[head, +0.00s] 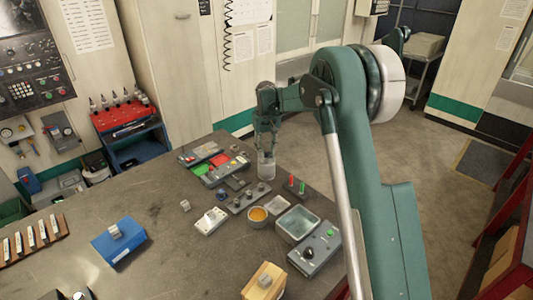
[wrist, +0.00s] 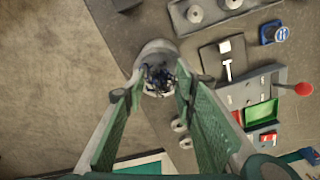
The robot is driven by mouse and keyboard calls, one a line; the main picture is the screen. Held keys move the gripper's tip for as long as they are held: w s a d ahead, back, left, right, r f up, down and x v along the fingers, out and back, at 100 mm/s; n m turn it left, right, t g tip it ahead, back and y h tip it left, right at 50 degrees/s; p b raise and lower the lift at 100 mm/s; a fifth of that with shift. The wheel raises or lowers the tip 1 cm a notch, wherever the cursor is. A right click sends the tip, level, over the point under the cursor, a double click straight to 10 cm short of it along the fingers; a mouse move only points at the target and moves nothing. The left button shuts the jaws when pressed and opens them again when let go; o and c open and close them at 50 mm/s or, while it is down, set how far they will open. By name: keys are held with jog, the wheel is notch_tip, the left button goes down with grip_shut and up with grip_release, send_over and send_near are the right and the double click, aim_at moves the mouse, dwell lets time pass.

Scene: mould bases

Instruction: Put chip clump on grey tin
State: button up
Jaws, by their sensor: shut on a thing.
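My gripper (head: 266,132) is over the far edge of the bench, pointing down. In the wrist view, my gripper (wrist: 160,82) has its two green fingers on either side of the chip clump (wrist: 158,78), a dark, bluish tangle, and is shut on it. A pale grey round tin (head: 266,167) stands directly below my gripper in the head view. In the wrist view the grey tin (wrist: 157,48) shows its rim around the clump. I cannot tell whether the clump touches the tin. The clump is not clear in the head view.
Close by are an orange-filled bowl (head: 258,215), a grey tray (head: 297,223), a knob strip (head: 247,197) and a control box (head: 315,248). The left middle of the bench is mostly clear.

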aim_at(267, 152)
jog(key=shift+f, duration=0.15)
jog(key=o, duration=0.8)
notch_tip(267, 152, up, 12)
jog(key=shift+r, duration=0.2)
dwell(0.8)
jog(key=shift+s, duration=0.1)
